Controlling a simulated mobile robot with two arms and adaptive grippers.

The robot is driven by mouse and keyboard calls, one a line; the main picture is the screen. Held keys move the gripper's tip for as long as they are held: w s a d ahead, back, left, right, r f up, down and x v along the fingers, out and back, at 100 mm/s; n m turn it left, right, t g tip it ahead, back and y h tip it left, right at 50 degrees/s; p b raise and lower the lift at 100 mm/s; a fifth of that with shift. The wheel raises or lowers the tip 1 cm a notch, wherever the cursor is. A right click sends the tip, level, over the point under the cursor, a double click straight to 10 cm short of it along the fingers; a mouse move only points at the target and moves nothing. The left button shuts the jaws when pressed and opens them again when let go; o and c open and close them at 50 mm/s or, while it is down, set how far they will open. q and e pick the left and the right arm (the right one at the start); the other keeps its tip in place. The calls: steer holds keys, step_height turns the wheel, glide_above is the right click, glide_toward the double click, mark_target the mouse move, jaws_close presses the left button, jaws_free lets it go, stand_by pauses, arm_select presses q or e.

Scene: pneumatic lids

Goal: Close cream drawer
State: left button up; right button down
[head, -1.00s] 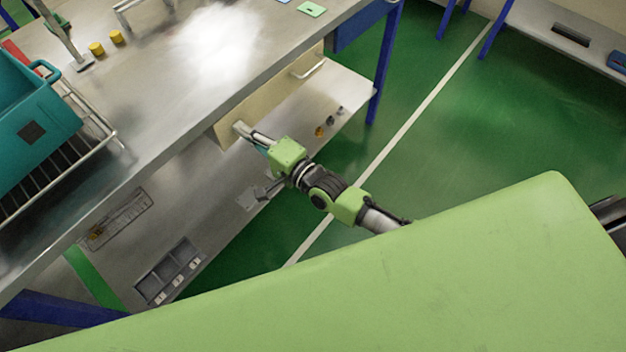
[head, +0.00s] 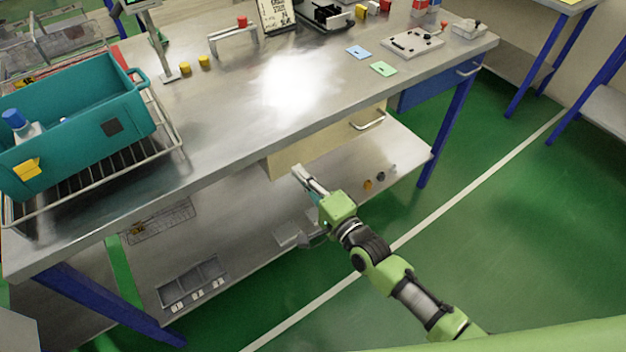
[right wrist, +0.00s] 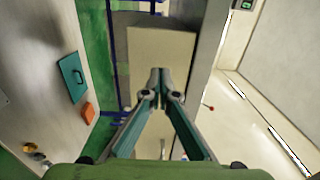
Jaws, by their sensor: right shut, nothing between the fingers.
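The cream drawer (head: 325,138) sits under the front edge of the metal workbench, with a metal bar handle (head: 368,121) toward its right end. I cannot tell whether it is fully in. My right gripper (head: 298,172) is shut and empty at the lower left part of the drawer front. In the right wrist view, its closed fingertips (right wrist: 158,78) overlap the cream panel (right wrist: 160,50); whether they touch it is unclear. My left gripper is not in view.
A blue drawer (head: 430,88) is to the right of the cream one. The workbench top (head: 225,125) overhangs, and a lower shelf (head: 240,225) carries a grey bin (head: 192,282). A teal crate (head: 75,130) stands at left. Green floor (head: 500,240) is open at right.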

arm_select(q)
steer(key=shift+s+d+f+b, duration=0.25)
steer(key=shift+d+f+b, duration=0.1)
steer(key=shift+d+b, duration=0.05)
arm_select(e)
steer(key=v, duration=1)
steer(key=shift+s+d, duration=0.3)
steer(key=shift+f, duration=0.2)
